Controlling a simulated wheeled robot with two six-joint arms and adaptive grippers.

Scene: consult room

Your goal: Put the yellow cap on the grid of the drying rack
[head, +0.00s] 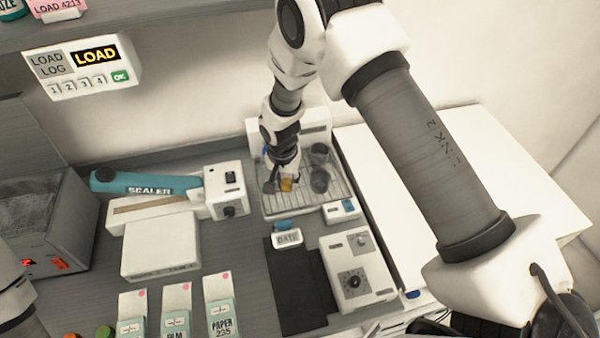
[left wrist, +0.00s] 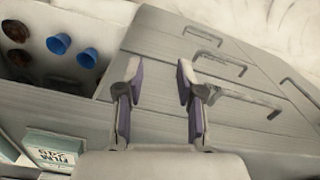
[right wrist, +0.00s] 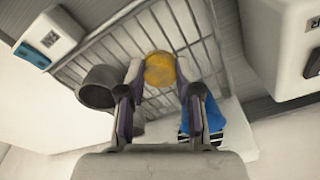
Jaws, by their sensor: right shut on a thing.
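The yellow cap (right wrist: 160,69) is between the fingertips of my right gripper (right wrist: 159,75), which is shut on it. In the head view the cap (head: 286,185) shows just below the right gripper (head: 279,182), over the drying rack (head: 300,208). The wire grid of the rack (right wrist: 110,45) lies behind the cap in the right wrist view. I cannot tell whether the cap touches the grid. My left gripper (left wrist: 157,80) is open and empty in the left wrist view, in front of grey drawers.
Dark grey cups (head: 320,180) stand at the rack's right side. A blue item (right wrist: 205,120) is beside my right gripper. A white device with a teal handpiece (head: 150,185) is left of the rack. A white box with a dial (head: 352,275) stands in front. White counter lies to the right.

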